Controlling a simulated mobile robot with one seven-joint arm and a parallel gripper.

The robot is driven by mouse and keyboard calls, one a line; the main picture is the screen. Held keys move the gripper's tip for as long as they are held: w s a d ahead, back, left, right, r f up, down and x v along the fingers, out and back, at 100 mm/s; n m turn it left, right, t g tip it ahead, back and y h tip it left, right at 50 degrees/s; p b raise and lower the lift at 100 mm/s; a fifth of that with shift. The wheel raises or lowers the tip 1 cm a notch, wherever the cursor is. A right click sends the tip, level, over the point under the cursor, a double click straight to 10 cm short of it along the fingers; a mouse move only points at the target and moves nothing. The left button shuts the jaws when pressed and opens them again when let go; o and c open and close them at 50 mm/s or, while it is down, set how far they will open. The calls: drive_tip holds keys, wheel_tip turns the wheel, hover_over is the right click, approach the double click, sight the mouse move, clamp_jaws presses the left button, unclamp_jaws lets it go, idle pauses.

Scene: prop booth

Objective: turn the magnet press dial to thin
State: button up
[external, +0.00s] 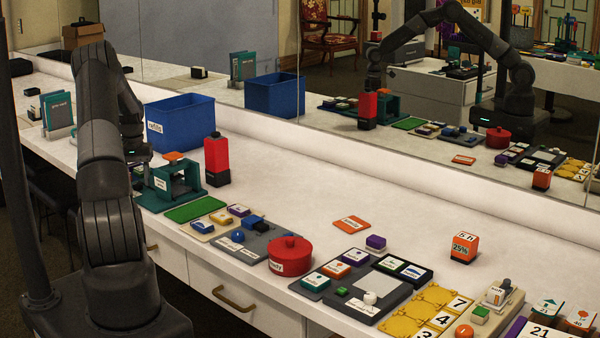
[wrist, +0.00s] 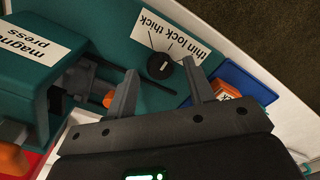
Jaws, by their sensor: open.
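The magnet press (external: 160,198) is a teal device on the counter at the left in the external view. In the wrist view, the labelled magnet press (wrist: 90,20) fills the upper left. Its dial (wrist: 158,70) is a small round black knob on the teal base, beside a white label (wrist: 172,36) reading thick, lock and thin, upside down here. The dial has a small pale mark; I cannot tell which word it points to. My gripper (wrist: 163,88) is open, its fingers on either side of the dial in the picture. Contact is not visible. In the external view my arm mostly hides the gripper.
A blue bin (external: 180,125) stands behind the press, and a red and black block (external: 217,162) stands right of it. A green mat (external: 196,211) lies in front. A blue tray (wrist: 245,84) with an orange item (wrist: 226,90) lies near the right finger.

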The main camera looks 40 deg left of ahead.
drive_tip(key=shift+f, duration=0.45)
drive_tip(key=shift+c, duration=0.2)
drive_tip(key=c, duration=1)
drive_tip(key=shift+o, duration=0.2)
drive_tip(key=shift+m, duration=0.3)
drive_tip(key=m, duration=0.9)
drive_tip(key=shift+m, duration=0.4)
